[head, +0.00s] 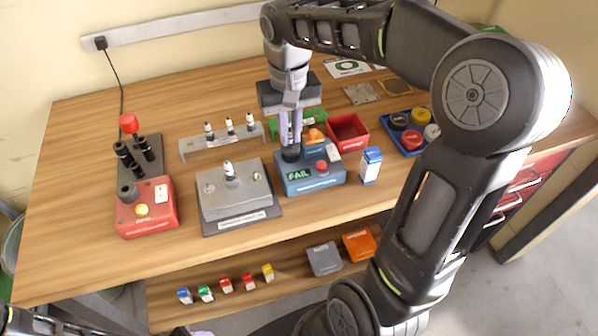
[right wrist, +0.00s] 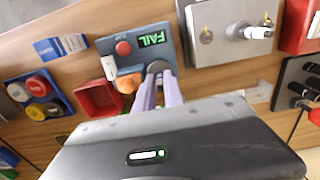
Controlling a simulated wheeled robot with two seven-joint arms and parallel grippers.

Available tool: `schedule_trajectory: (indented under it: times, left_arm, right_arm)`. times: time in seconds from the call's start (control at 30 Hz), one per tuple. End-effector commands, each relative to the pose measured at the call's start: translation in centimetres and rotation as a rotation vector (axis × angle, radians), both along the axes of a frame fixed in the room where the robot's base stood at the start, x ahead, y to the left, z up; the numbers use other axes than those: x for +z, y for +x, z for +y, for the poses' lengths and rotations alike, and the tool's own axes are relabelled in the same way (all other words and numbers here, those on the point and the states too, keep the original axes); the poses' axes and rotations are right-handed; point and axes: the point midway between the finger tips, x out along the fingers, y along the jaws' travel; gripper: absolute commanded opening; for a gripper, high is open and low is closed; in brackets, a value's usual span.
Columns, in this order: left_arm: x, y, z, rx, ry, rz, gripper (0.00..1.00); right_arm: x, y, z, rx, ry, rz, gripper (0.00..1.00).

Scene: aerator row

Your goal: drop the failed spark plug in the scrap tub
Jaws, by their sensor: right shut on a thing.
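My right gripper (head: 290,143) points down over the dark socket (head: 290,154) of the blue tester (head: 312,178), whose display reads FAIL. Its pale fingers, also in the right wrist view (right wrist: 160,90), are shut on the spark plug at the socket. The fingers hide nearly all of the plug, and I cannot tell how deep it sits. An open red tub (head: 361,143) stands behind and right of the tester, and a green tub (head: 273,130) is partly hidden behind the gripper; no scrap label is readable. My left gripper is not in view.
A rack (head: 190,146) holds three plugs left of the tester. A grey fixture (head: 238,200) holds another plug. A red station (head: 147,207) stands at left. A blue-white box (head: 371,165) and a blue tray of round caps (head: 388,128) are at right. Front wood is clear.

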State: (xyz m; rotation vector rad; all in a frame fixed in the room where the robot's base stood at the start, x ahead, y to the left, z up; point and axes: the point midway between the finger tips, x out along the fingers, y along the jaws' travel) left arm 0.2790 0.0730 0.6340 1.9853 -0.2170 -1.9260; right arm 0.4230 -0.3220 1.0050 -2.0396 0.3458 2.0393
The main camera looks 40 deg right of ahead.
Motion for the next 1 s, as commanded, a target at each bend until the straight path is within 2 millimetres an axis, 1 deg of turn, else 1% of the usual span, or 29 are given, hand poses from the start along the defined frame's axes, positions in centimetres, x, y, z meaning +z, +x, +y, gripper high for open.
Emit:
schedule_trajectory:
  times: [0.13,0.23,0.53,1.0]
  left_arm:
    - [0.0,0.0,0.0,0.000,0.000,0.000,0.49]
    - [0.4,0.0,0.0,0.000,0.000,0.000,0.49]
    - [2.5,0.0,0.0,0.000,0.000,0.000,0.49]
    - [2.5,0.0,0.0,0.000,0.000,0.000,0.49]
  right_arm:
    - [0.0,0.0,0.0,0.000,0.000,0.000,0.00]
    - [0.5,0.0,0.0,0.000,0.000,0.000,0.00]
    - [2.9,0.0,0.0,0.000,0.000,0.000,0.00]
    - [3.0,0.0,0.0,0.000,0.000,0.000,0.00]
